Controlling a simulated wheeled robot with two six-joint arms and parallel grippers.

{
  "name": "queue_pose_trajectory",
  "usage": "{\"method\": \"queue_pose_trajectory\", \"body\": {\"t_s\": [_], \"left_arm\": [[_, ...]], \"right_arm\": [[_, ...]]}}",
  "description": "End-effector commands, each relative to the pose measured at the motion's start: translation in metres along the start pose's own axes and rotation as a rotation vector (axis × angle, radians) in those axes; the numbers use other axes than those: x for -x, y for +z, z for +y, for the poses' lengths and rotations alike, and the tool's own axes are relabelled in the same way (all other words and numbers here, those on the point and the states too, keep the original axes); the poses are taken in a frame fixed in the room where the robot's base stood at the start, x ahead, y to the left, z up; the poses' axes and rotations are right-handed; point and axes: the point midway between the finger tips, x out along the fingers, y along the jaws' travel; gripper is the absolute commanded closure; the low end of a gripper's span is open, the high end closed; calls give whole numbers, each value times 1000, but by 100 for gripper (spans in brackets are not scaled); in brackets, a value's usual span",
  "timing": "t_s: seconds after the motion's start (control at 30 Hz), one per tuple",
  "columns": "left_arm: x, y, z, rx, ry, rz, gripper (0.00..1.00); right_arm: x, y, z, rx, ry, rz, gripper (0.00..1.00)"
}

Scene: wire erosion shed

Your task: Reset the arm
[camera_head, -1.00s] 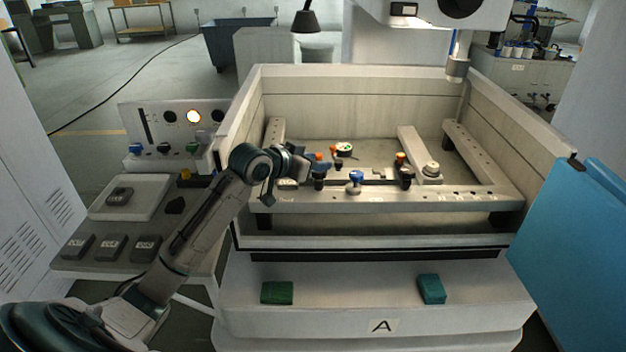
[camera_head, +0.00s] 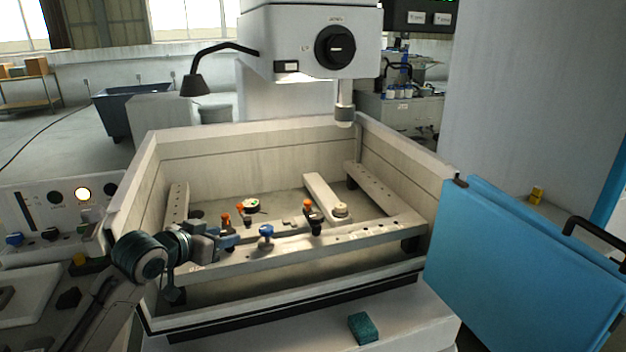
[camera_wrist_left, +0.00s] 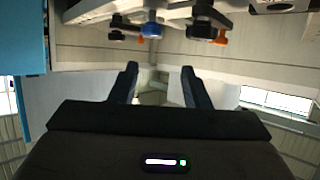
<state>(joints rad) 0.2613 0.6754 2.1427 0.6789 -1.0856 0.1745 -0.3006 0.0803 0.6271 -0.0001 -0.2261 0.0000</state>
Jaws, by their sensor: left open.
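My left arm reaches in from the left over the near wall of the machine's work tank (camera_head: 190,144). Its gripper (camera_head: 232,241) is beside the left end of the front clamping rail (camera_head: 345,243), close to a clamp with an orange knob (camera_head: 226,219); I cannot tell whether they touch. In the left wrist view the two dark fingers of this gripper (camera_wrist_left: 159,76) stand apart with nothing between them. Several clamp knobs, one of them blue (camera_wrist_left: 152,29), show beyond the fingers. My right gripper is not in view.
A blue-knobbed clamp (camera_head: 266,231) and another orange-knobbed clamp (camera_head: 312,212) stand along the rail. The machine head (camera_head: 310,45) hangs above the tank. A blue door panel (camera_head: 520,265) is at the right. A teal block (camera_head: 363,327) lies on the front ledge.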

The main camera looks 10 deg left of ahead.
Motion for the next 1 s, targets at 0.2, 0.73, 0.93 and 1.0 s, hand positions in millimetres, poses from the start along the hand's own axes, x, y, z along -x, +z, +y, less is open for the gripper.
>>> {"method": "queue_pose_trajectory", "body": {"t_s": [0.2, 0.73, 0.93, 1.0], "left_arm": [[-2, 63, 23, 1, -9, -105, 57], [110, 316, 124, 37, -139, -654, 57], [152, 352, 143, 58, -178, -782, 57], [167, 363, 148, 65, -191, -824, 57]], "right_arm": [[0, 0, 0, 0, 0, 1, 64], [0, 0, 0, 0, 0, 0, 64], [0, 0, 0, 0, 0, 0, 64], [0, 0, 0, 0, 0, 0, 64]]}}
